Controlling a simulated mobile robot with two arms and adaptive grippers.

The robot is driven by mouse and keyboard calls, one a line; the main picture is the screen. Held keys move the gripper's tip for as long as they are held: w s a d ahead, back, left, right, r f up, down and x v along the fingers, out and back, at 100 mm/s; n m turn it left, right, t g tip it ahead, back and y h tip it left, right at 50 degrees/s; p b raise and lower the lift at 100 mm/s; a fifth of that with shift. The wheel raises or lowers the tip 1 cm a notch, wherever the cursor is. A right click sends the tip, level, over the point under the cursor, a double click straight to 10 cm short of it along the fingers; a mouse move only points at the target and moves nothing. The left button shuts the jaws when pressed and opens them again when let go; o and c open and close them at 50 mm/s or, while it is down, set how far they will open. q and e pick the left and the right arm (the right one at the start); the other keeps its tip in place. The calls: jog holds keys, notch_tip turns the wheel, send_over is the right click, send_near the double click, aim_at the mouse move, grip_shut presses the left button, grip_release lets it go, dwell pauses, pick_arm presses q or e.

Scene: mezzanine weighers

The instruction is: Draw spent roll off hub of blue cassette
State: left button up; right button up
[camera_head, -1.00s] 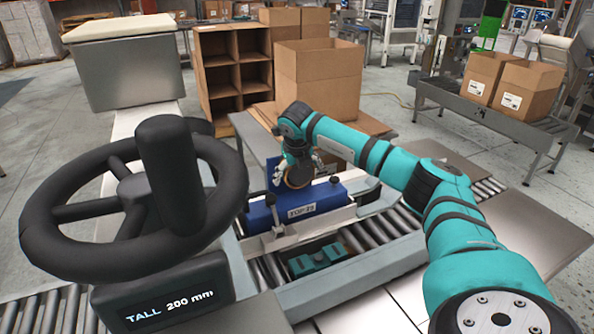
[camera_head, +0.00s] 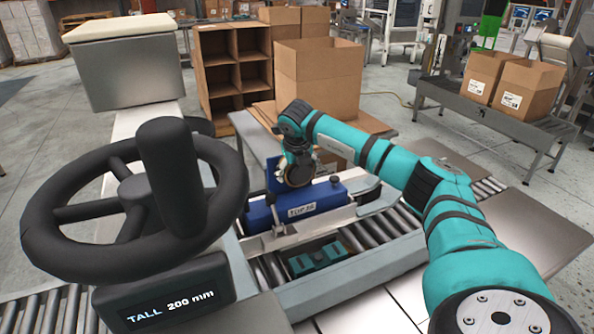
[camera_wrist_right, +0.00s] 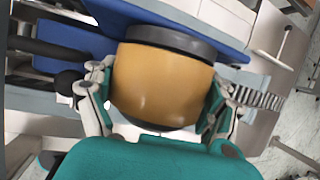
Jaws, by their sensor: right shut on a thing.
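The blue cassette (camera_head: 325,199) with a white label lies in the machine bed over the roller conveyor. It also shows in the wrist view (camera_wrist_right: 215,22), behind the roll. My right gripper (camera_head: 299,168) is above the cassette. In the wrist view my right gripper (camera_wrist_right: 160,104) is shut on the tan roll (camera_wrist_right: 162,82), one finger on each side. A dark grey ring (camera_wrist_right: 172,40) sits at the roll's far end, by the blue cassette. I cannot tell whether the roll is still around the hub. My left gripper is not in view.
A large black handwheel (camera_head: 130,205) and a "TALL 200 mm" sign (camera_head: 165,303) fill the left foreground. A teal block (camera_head: 318,258) lies below the cassette. An open carton (camera_head: 320,80) stands behind. A steel plate (camera_head: 530,220) lies clear at right.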

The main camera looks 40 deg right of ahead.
jog(key=shift+s, duration=0.2)
dwell(0.4)
jog(key=shift+s+a, duration=0.2)
jog(key=shift+s, duration=0.4)
jog(key=shift+s+a, duration=0.2)
jog(key=shift+s, duration=0.4)
jog(key=shift+s+a+r+b, duration=0.1)
jog(key=shift+s+a+b, duration=0.2)
jog(key=shift+s, duration=0.55)
jog(key=shift+s+a+f+b, duration=0.1)
jog(key=shift+s+a+b, duration=0.2)
jog(key=shift+s, duration=0.6)
jog(key=shift+s+a+r+b, duration=0.1)
jog(key=shift+s+a+b, duration=0.2)
jog(key=shift+s, duration=0.55)
